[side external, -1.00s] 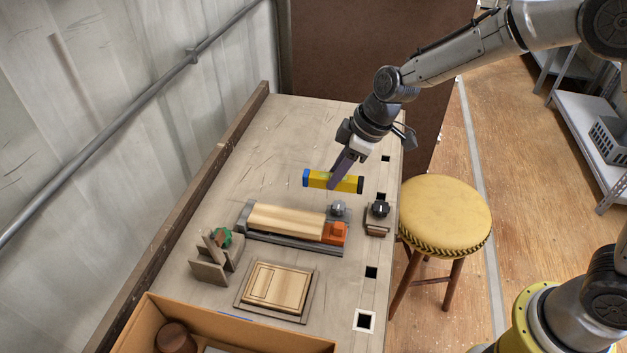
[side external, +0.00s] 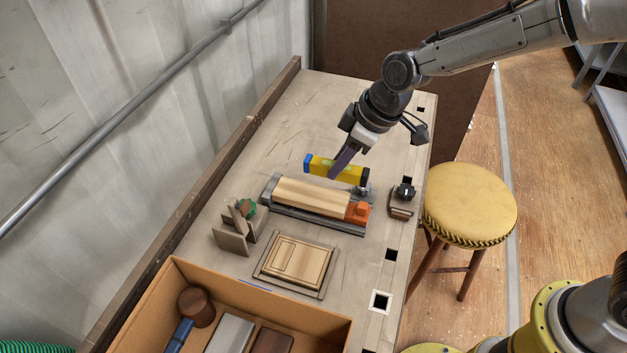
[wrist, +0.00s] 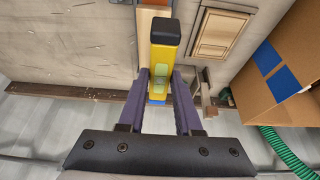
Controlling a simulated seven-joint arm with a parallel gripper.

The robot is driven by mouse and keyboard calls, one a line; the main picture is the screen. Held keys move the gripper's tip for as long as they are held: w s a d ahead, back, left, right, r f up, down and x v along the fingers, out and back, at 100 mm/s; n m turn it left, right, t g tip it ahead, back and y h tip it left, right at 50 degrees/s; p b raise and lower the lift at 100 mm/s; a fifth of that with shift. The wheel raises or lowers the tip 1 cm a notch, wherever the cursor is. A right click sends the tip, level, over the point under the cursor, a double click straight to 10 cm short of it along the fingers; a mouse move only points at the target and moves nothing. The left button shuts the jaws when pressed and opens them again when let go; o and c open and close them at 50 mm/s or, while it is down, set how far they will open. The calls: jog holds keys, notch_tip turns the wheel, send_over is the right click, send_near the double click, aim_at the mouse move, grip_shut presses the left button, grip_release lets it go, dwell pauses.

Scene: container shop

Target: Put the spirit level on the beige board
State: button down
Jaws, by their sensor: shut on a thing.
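The spirit level (side external: 320,166) is a yellow bar with a blue end and a dark end. My gripper (side external: 335,172) is shut on it near its middle and holds it level above the bench. The beige board (side external: 305,196) is a long pale plank lying in a grey clamp with an orange block at its right end. The level appears above the board's far side; the exact gap is hard to tell. In the wrist view the level (wrist: 162,65) sits between my purple fingers (wrist: 158,88) and hides much of the board (wrist: 152,22).
A framed wood panel (side external: 297,262) lies in front of the clamp. A wooden holder with a green item (side external: 240,225) stands left. A black-knobbed block (side external: 402,200) is at right. A cardboard box (side external: 230,290) holds several items in front. A yellow stool (side external: 468,203) stands beside the bench.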

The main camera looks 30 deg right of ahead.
jog(key=w+a+f, duration=0.1)
jog(key=f, duration=0.1)
jog(key=w+a+f, duration=0.1)
jog(key=w+f, duration=0.3)
jog(key=shift+w+a+f, duration=0.1)
jog(key=shift+a+f, duration=0.1)
jog(key=shift+a, duration=0.2)
jog(key=shift+f, duration=1.5)
jog(key=shift+f, duration=0.1)
jog(key=c, duration=0.6)
grip_release()
jog(key=v, duration=1.2)
